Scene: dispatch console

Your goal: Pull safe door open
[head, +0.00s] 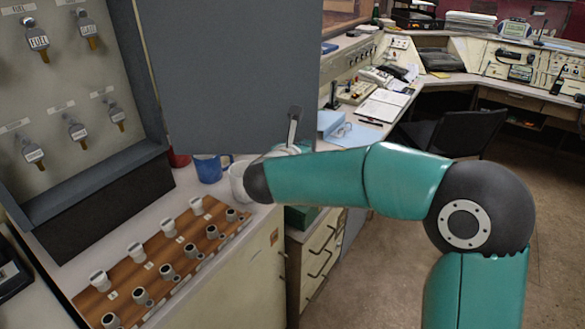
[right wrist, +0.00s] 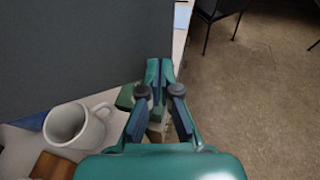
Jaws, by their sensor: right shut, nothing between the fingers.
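The safe door (head: 235,75) is a flat dark grey panel, standing swung out from the key safe (head: 70,90), whose inside shows at the left. The door also fills the upper left of the right wrist view (right wrist: 75,50). My right gripper (head: 295,118) is by the door's lower right edge, partly hidden by my own arm. In the right wrist view its fingers (right wrist: 159,70) are shut and empty, close beside the door's edge; I cannot tell whether they touch it. My left gripper is not in view.
A blue mug (head: 208,168) and a white mug (right wrist: 75,128) stand under the door. A desk with papers (head: 383,105) and a dark chair (head: 455,132) lie beyond. Floor at right is clear.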

